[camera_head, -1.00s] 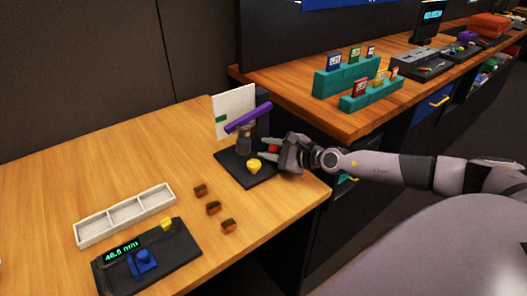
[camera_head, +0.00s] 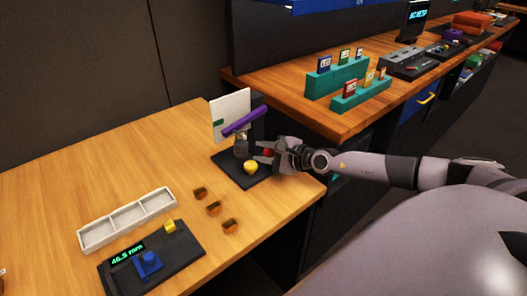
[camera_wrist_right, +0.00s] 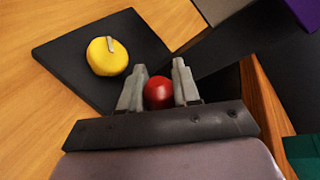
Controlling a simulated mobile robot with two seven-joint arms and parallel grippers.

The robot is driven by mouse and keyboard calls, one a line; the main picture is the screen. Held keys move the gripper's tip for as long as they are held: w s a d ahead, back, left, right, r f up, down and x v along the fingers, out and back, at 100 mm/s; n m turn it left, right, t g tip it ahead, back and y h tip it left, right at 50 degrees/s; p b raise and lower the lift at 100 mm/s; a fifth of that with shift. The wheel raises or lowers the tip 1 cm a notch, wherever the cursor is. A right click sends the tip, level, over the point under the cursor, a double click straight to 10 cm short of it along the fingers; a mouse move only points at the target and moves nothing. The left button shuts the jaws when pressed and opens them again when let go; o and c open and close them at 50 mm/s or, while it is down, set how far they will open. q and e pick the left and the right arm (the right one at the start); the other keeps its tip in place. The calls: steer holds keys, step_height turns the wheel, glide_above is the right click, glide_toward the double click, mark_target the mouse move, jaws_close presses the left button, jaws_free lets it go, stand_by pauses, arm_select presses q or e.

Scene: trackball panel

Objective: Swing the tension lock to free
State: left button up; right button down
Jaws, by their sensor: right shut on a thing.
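A black panel (camera_head: 231,165) lies on the wooden table. On it are a dark post (camera_head: 241,147) with a tilted purple bar (camera_head: 244,121) on top and a yellow knob (camera_head: 250,167). The yellow knob also shows in the right wrist view (camera_wrist_right: 107,56), with a small grey mark on it. I cannot tell for sure which part is the tension lock. My right gripper (camera_head: 261,152) is low at the panel's right side. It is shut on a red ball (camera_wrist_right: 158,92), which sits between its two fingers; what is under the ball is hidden. My left gripper is not in view.
A white board (camera_head: 231,106) stands behind the post. Several small brown blocks (camera_head: 214,208), a white divided tray (camera_head: 128,218) and a black gauge (camera_head: 184,249) reading 46.5 mm lie at the near left. A second bench with teal racks (camera_head: 336,78) is behind the right arm.

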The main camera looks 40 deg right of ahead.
steer(key=shift+d, duration=0.25)
steer(key=c, duration=0.8)
jaws_free()
steer(key=shift+c, duration=0.2)
steer(key=shift+a+f, duration=0.1)
steer(key=shift+a, duration=0.15)
